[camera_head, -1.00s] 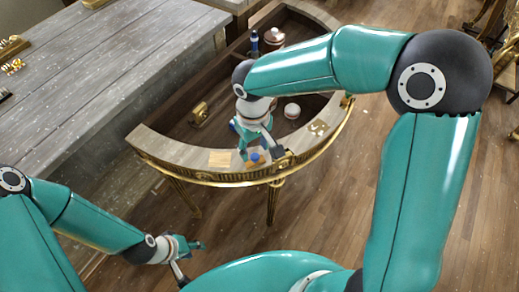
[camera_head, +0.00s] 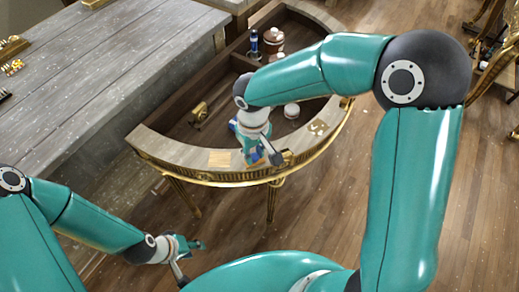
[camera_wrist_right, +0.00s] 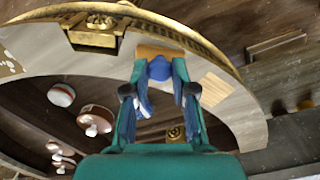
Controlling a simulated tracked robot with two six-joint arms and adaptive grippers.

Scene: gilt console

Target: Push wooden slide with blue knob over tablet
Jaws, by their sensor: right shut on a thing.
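The wooden slide (camera_wrist_right: 172,52) lies on the curved rim of the console, with its round blue knob (camera_wrist_right: 159,69) on top. My right gripper (camera_wrist_right: 160,76) has a finger on each side of the knob and is shut on it. In the head view my right gripper (camera_head: 257,157) hides most of the slide and knob. A flat pale wooden square (camera_head: 221,158), which looks like the tablet, lies on the rim to the left of the slide; it also shows in the right wrist view (camera_wrist_right: 216,85). My left gripper (camera_head: 190,248) hangs away from the console; its finger gap is unclear.
The half-round gilt console (camera_head: 165,148) has an open well with a blue bottle (camera_head: 254,42), a reddish-brown lidded jar (camera_head: 273,38), a small round white box (camera_head: 292,111) and a gilt fitting (camera_head: 199,112). A grey plank table (camera_head: 95,75) stands at the left.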

